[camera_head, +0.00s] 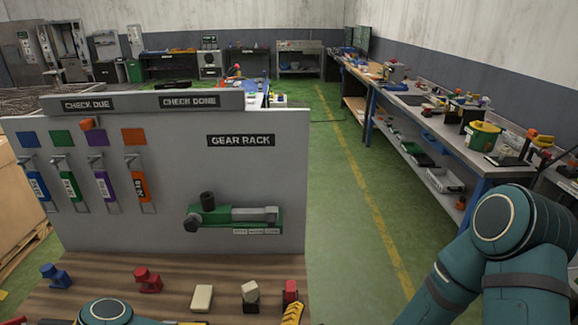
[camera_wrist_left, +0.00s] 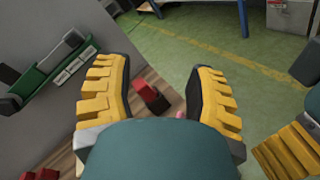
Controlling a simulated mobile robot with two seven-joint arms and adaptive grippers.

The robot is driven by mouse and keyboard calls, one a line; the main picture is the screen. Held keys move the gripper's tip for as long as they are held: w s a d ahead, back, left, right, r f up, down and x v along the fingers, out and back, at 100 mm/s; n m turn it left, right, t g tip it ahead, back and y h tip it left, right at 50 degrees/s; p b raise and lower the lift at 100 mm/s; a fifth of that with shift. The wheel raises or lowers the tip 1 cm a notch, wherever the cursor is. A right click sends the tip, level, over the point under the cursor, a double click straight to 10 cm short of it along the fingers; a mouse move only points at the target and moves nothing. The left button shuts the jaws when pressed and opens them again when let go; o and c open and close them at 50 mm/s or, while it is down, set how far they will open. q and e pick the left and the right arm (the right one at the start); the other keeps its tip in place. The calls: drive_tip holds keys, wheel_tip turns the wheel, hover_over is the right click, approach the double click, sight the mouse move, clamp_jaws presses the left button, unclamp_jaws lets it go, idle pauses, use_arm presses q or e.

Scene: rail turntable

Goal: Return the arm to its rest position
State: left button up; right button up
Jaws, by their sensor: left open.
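My left gripper (camera_wrist_left: 160,95) is open in the left wrist view, its two yellow ribbed fingers wide apart with nothing gripped between them. Beyond the gap a red block (camera_wrist_left: 150,97) sits on the wooden bench top. In the head view, part of my left arm (camera_head: 105,312) shows at the bottom edge, and a yellow finger (camera_head: 293,313) shows close to a red block (camera_head: 290,291). My right arm (camera_head: 500,250) is bent at the right of the head view, its gripper out of frame. A yellow ribbed piece at the right edge of the wrist view looks like my right gripper (camera_wrist_left: 288,155), mostly cut off.
The upright grey panel (camera_head: 90,225) stands behind the wooden bench top (camera_head: 100,285). It carries coloured tags and a green gear rack fixture (camera_head: 240,217). Several small blocks line the bench. Green floor (camera_head: 335,260) is clear right of it; a long workbench (camera_head: 470,160) runs along the right wall.

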use_arm(q)
drive_tip(key=s+f+m+g+h+b, duration=0.1)
drive_tip(key=s+f+m+g, duration=0.15)
drive_tip(key=f+m, duration=0.35)
drive_tip(key=s+f+m+g+h, duration=0.1)
drive_tip(key=s+f+m+g, duration=0.1)
drive_tip(key=f+m+g, duration=0.35)
drive_tip(key=s+a+f+m+g+y+b, duration=0.1)
drive_tip(key=s+a+f+m+g+y, duration=0.1)
drive_tip(key=a+m, duration=0.3)
drive_tip(key=s+a+f+m+g+y+b, duration=0.1)
drive_tip(key=s+a+f+m+g+y, duration=0.2)
drive_tip(key=a, duration=0.7)
drive_tip(key=shift+s+a+m, duration=0.15)
drive_tip(key=shift+s+m, duration=0.6)
drive_tip(key=shift+m, duration=0.1)
use_arm(e)
drive_tip(key=shift+n, duration=0.7)
drive_tip(key=f, duration=0.1)
drive_tip(key=s+a+f, duration=0.1)
drive_tip(key=f, duration=0.2)
drive_tip(key=shift+s+a+f, duration=0.25)
drive_tip(key=shift+a+f, duration=0.05)
drive_tip(key=shift+a, duration=0.1)
